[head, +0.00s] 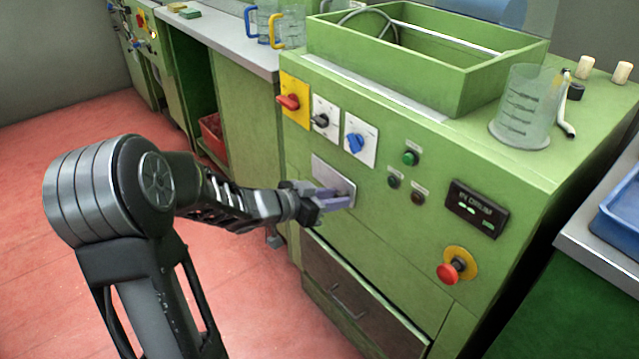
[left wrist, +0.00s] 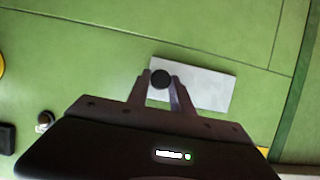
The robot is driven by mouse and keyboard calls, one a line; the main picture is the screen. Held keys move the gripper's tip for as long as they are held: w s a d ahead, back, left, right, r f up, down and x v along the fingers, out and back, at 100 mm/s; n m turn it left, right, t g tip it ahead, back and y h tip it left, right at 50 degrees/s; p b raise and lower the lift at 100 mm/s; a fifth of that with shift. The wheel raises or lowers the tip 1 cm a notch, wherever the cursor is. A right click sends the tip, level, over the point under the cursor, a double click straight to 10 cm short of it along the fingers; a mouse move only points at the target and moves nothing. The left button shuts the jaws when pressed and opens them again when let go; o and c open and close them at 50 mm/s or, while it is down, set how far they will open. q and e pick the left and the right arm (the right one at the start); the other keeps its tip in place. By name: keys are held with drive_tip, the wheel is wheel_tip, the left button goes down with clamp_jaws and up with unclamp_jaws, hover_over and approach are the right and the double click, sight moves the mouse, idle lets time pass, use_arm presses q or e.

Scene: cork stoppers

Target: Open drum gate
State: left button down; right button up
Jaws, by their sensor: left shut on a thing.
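A pale rectangular plate (head: 322,168) is set in the front of the green machine, below its row of switches. It also shows in the left wrist view (left wrist: 213,88). My left gripper (head: 338,199) reaches this plate from the left. In the left wrist view its two fingers (left wrist: 161,88) are shut on a dark round knob (left wrist: 160,78) at the plate's left part. In the head view the gripper hides the knob. I cannot read any label naming the drum gate. My right gripper is in neither view.
Above the plate are a red rotary switch (head: 289,102), a black one (head: 320,120) and a blue one (head: 355,142). A red emergency button (head: 450,271) and a display (head: 478,209) are to the right. A clear beaker (head: 526,108) stands on top.

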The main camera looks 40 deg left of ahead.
use_arm(q)
drive_tip(key=shift+s+d, duration=0.25)
drive_tip(key=shift+d, duration=0.65)
drive_tip(key=c, duration=1.1)
unclamp_jaws()
drive_tip(key=shift+c, duration=0.2)
drive_tip(key=shift+a, duration=0.1)
drive_tip(key=p+v, duration=0.3)
drive_tip(key=v, duration=0.4)
drive_tip(key=shift+s, duration=0.35)
drive_tip(key=shift+r, duration=0.2)
